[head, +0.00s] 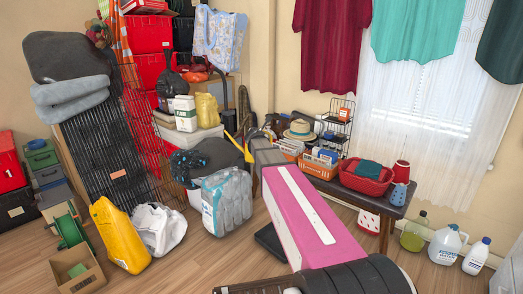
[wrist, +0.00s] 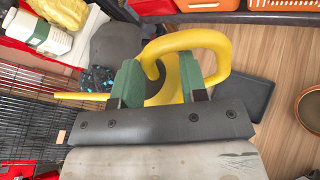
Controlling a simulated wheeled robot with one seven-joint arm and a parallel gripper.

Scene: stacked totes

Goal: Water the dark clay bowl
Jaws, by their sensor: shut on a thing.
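My gripper (wrist: 160,78) is shut on a yellow watering can (wrist: 215,50), with its green fingers on either side of the yellow part. The can's curved handle loops to the right in the wrist view, and its thin spout points left. In the head view only a yellow bit of the can (head: 238,148) shows beyond my pink and white arm, which hides my gripper. A round brown bowl (wrist: 299,112) stands on the floor at the right edge of the wrist view, cut off by the frame. I cannot make it out in the head view.
A dark flat slab (head: 270,240) lies on the floor beneath my arm. A bench (head: 380,206) bears a red basin (head: 367,180) and orange crates. Bottles (head: 447,245) stand at the right. Bags, totes and a black rack (head: 105,150) crowd the left.

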